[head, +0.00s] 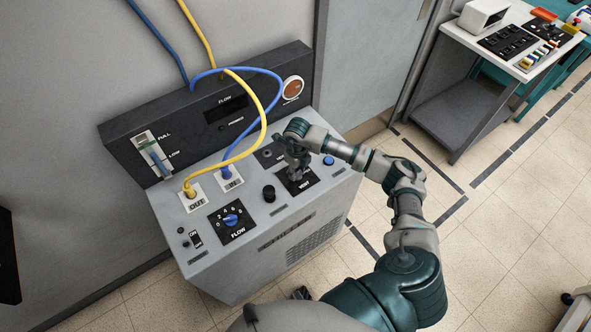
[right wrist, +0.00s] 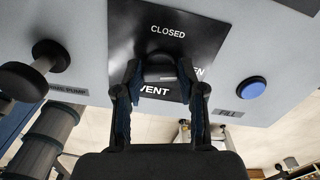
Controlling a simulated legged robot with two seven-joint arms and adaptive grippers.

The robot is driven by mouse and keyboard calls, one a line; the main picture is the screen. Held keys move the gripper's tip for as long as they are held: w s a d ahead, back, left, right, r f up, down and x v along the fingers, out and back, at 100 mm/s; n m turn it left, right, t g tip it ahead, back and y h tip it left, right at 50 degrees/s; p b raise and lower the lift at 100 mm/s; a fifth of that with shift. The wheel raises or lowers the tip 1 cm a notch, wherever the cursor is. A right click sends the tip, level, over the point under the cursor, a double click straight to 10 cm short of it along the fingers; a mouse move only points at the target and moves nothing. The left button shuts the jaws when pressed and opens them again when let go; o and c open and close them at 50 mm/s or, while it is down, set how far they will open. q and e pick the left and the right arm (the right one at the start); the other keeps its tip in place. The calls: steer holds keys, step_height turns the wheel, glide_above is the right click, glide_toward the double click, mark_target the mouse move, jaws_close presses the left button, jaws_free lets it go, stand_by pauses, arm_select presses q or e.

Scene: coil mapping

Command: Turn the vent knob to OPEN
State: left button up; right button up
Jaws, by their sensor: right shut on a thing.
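The vent knob (right wrist: 160,74) is a dark knob on a black plate (right wrist: 205,30) marked CLOSED, VENT and a partly covered word ending in EN. A short light mark shows on the knob. My right gripper (right wrist: 160,82) is shut on the knob, with one finger on each side of it. In the head view my right gripper (head: 297,174) reaches down onto the vent plate (head: 310,181) and hides the knob. Which label the knob points to is hard to tell. My left gripper is not in view.
The grey console (head: 222,262) also carries a blue FLOW knob (head: 231,219), a black knob (head: 269,193) and a blue FILL button (right wrist: 251,88). Yellow (head: 263,118) and blue (head: 279,84) hoses arch over its left part. A side table (head: 456,32) stands at the far right.

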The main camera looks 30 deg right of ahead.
steer(key=shift+s+d+f+m, duration=0.15)
steer(key=shift+d+m, duration=0.05)
steer(key=shift+m, duration=0.8)
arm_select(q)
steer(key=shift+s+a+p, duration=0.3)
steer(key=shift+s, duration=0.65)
arm_select(e)
steer(key=shift+f+m, duration=0.1)
steer(key=shift+m, duration=0.4)
steer(key=shift+a, duration=0.1)
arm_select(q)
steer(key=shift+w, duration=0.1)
arm_select(e)
steer(key=shift+s, duration=0.1)
steer(key=o, duration=1.1)
steer(key=shift+o, duration=0.2)
